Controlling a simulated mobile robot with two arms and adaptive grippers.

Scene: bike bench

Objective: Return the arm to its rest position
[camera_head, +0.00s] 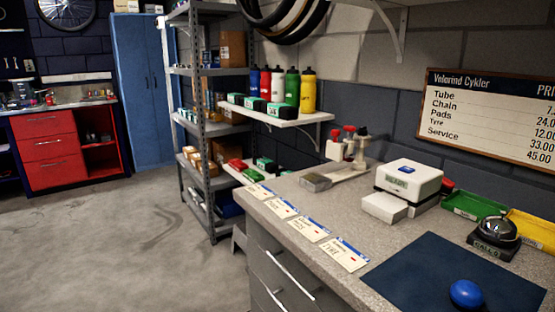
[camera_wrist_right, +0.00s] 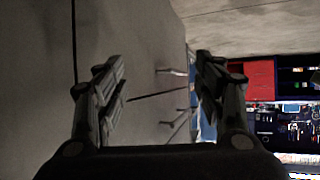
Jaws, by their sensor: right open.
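My right gripper (camera_wrist_right: 160,88) shows in the right wrist view, open, with nothing between its two dark fingers. A pale grey surface fills the left part of that view behind the fingers, and it is too dim to tell more. Neither of my grippers shows in the head view. My left gripper is in no view.
A metal shelf (camera_head: 205,130) stands behind. The floor (camera_head: 120,225) at left is clear.

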